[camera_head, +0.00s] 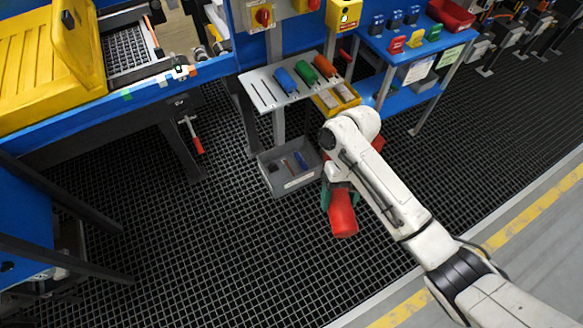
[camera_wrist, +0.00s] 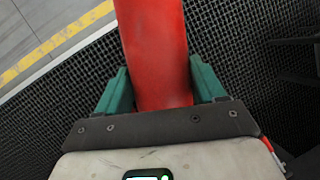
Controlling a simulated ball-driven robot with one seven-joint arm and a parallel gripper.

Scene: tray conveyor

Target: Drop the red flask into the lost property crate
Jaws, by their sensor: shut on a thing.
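The red flask (camera_head: 342,215) hangs in the air below the end of my arm in the head view, to the right of the crate. My gripper (camera_wrist: 160,88) is shut on the flask; its green fingers lie on both sides of the red body in the wrist view, where the flask (camera_wrist: 155,45) runs out of the top of the picture. The grey lost property crate (camera_head: 272,185) stands on the mesh floor under the rack. It has a pale label on its front and holds several small items, one of them blue. The flask is apart from the crate.
A blue table (camera_head: 410,45) stands at back right. The mesh floor in front of the crate is clear.

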